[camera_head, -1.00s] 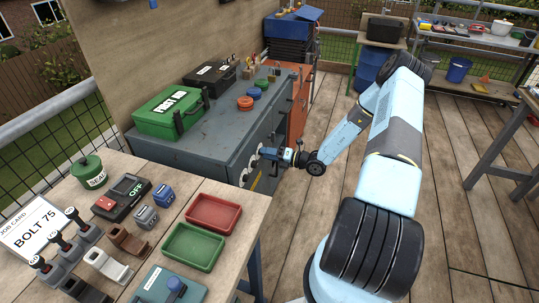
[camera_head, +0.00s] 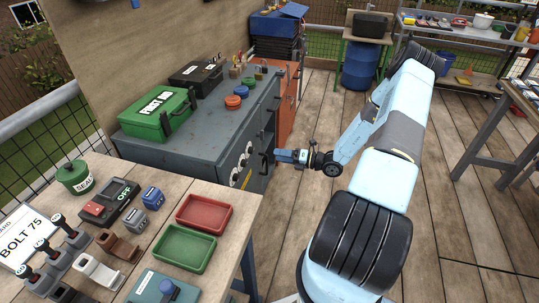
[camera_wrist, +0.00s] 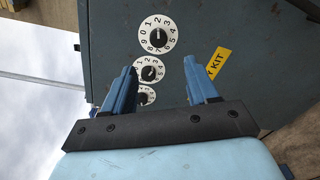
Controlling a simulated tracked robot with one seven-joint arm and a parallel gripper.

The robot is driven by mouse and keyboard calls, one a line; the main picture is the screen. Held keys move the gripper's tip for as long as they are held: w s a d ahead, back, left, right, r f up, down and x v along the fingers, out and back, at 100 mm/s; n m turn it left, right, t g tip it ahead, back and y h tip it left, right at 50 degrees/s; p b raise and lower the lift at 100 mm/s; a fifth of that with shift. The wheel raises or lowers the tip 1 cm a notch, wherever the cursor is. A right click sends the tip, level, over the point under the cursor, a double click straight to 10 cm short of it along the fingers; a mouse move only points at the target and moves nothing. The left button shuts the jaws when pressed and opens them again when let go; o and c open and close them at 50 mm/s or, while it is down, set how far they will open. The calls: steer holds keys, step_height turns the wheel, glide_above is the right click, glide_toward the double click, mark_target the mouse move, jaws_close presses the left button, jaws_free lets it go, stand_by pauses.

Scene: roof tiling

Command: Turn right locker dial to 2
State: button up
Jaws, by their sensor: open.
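The grey locker (camera_head: 205,140) has a front face with white round dials in a row, and the same face shows in the wrist view (camera_wrist: 115,35). The right dial (camera_wrist: 158,34) is the uppermost in the sideways wrist view. It has a number ring and a dark centre knob; its exact setting is too small to read. The middle dial (camera_wrist: 149,69) and the left dial (camera_wrist: 146,95) lie below it, the left partly hidden by a finger. My gripper (camera_head: 277,153) is open and empty, apart from the locker front. Its blue fingers (camera_wrist: 160,88) show below the right dial.
A yellow label (camera_wrist: 217,60) is beside the dials. The near table (camera_head: 205,215) holds trays and switches.

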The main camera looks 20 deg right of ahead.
steer(key=shift+v, duration=1.7)
steer(key=s+a+r+n+g+h, duration=0.2)
steer(key=s+a+r+n+g, duration=0.1)
steer(key=r+n, duration=0.5)
steer(key=s+a+r+n+g+h, duration=0.2)
steer(key=a+r+n+g, duration=0.15)
steer(key=r+n, duration=0.45)
steer(key=s+a+r+n+g+h, duration=0.25)
steer(key=r+n+g, duration=0.2)
steer(key=r, duration=0.65)
steer(key=s+a+r+n+t+h, duration=0.2)
steer(key=s+r+n+t+h, duration=0.4)
steer(key=s+r+n, duration=1.1)
steer(key=shift+s+r+t+h, duration=0.3)
steer(key=shift+s+r+h, duration=0.55)
steer(key=shift+s+r, duration=1.25)
steer(key=shift+f, duration=0.1)
